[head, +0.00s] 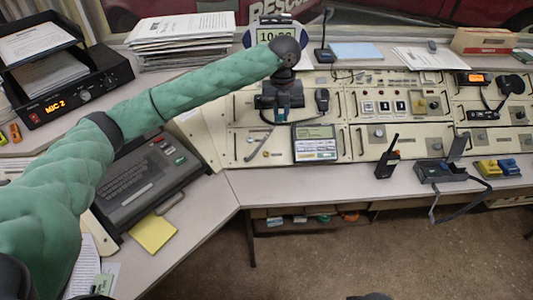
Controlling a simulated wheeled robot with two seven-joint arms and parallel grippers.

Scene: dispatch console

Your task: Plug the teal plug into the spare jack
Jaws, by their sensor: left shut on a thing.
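My left gripper (281,116) is at the end of the green-sleeved arm, over the left part of the beige console panel (240,107). A grey cord (258,146) curves across the panel just below and left of the gripper. I cannot tell which fitting on the panel is the spare jack; the gripper covers part of that area.
A display unit (315,143) stands close to the right of the gripper, and a dark handset (322,100) is beside it. A radio (387,158) stands upright on the desk edge. A dark keyboard unit (145,180) and a yellow note (153,233) lie under my left arm.

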